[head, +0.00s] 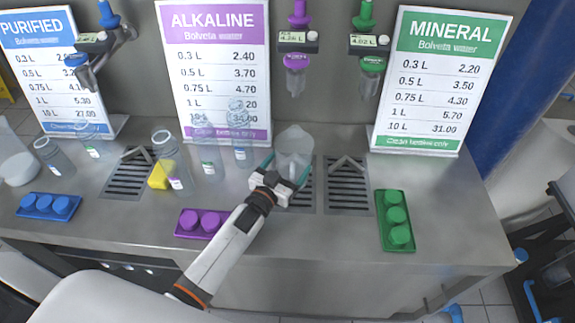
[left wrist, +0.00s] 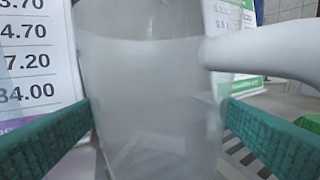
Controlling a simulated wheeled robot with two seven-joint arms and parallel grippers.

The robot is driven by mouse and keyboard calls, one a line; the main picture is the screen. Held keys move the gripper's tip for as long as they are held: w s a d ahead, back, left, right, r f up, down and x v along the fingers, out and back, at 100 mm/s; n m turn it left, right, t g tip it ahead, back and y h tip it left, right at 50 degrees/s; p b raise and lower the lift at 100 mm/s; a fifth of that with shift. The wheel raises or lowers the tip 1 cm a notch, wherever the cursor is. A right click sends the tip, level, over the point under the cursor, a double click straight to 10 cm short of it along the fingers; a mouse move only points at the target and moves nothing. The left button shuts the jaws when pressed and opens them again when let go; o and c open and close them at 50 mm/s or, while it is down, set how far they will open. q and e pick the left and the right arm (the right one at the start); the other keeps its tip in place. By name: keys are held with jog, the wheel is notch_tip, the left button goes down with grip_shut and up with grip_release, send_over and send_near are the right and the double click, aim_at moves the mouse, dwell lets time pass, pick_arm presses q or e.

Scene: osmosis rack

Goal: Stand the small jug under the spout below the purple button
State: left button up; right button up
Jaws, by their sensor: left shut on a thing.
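The small jug (head: 293,150) is translucent and whitish, and looks upright. My left gripper (head: 284,172) is shut on it, with one green finger on each side. The jug also fills the middle of the left wrist view (left wrist: 150,100), between the fingers (left wrist: 152,130). The purple button (head: 299,14) is on the back wall, with a purple-collared spout (head: 296,62) below it. In the head view the jug is below that spout, over the back of a drain grate (head: 306,192). I cannot tell whether its base touches the counter. My right gripper is not in view.
Another grate (head: 347,190) lies to the right, below the green spout (head: 371,66). Several clear bottles (head: 208,158) and a yellow sponge (head: 160,176) are to the left. Purple caps (head: 201,222) and green caps (head: 396,216) lie near the front. Price signs (head: 215,70) stand behind.

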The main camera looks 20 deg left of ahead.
pick_arm(q)
jog(key=shift+w+f, duration=0.1)
jog(key=shift+f, duration=0.05)
jog(key=o, duration=0.8)
jog(key=shift+r, duration=0.2)
jog(key=s, duration=0.4)
jog(key=s+a+b, duration=0.1)
jog(key=s, duration=0.3)
jog(key=s+a, duration=0.1)
jog(key=s, duration=0.3)
jog(key=shift+b, duration=0.3)
jog(key=shift+f, duration=0.1)
